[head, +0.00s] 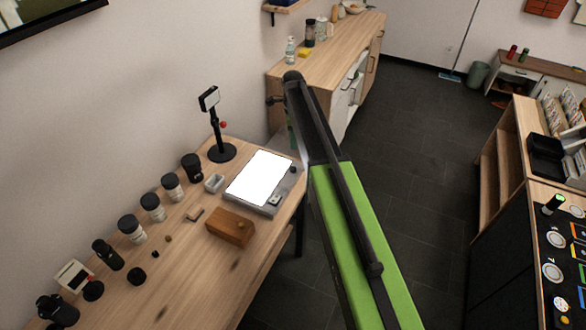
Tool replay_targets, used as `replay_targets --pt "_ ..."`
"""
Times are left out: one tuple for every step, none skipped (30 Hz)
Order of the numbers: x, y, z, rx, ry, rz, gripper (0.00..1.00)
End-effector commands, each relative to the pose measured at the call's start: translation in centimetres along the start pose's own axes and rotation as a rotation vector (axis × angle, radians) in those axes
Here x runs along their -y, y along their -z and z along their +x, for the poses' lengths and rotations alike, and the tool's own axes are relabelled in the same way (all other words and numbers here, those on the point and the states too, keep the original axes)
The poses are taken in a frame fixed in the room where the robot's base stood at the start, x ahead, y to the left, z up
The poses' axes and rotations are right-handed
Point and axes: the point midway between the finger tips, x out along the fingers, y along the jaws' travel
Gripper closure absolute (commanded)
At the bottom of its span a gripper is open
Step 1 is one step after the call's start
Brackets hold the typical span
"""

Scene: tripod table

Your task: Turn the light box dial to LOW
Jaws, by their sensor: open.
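The light box (233,193) is a flat grey box with a bright white glowing top. It lies at the right end of the wooden table. A small round dark knob (292,170) sits at its right corner, next to my arm; I take it to be the dial, but its setting is too small to read. A small pale piece with a dark mark (274,199) is at the front corner. My green and black arm rises to the right of the box. I cannot make out my gripper; it seems hidden behind the arm.
Behind the box is a black stand (221,152). Several dark-lidded jars line the wall side.

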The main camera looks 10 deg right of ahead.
Motion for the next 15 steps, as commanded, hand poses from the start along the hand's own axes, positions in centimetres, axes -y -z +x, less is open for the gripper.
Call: replay_targets --pt "0.0 0.0 1.8 0.000 0.000 -0.001 0.53" --pt "0.0 -0.1 2.4 0.000 0.000 -0.001 0.53" --pt "0.0 -0.1 3.3 0.000 0.000 -0.001 0.53" --pt "0.0 -0.1 3.9 0.000 0.000 -0.001 0.53" --pt "0.0 -0.1 4.6 0.000 0.000 -0.001 0.53" --pt "0.0 -0.1 5.4 0.000 0.000 -0.001 0.53" --pt "0.0 -0.1 6.0 0.000 0.000 -0.001 0.53" --pt "0.0 -0.1 6.7 0.000 0.000 -0.001 0.53" --pt "0.0 -0.1 7.5 0.000 0.000 -0.001 0.53" --pt "0.0 -0.1 8.1 0.000 0.000 -0.001 0.53" --pt "0.0 -0.1 8.7 0.000 0.000 -0.002 0.53" --pt "0.0 -0.1 9.5 0.000 0.000 -0.002 0.53" --pt "0.0 -0.1 10.1 0.000 0.000 -0.002 0.53" --pt "0.0 -0.1 10.7 0.000 0.000 -0.002 0.53" --pt "0.0 -0.1 11.6 0.000 0.000 -0.002 0.53"
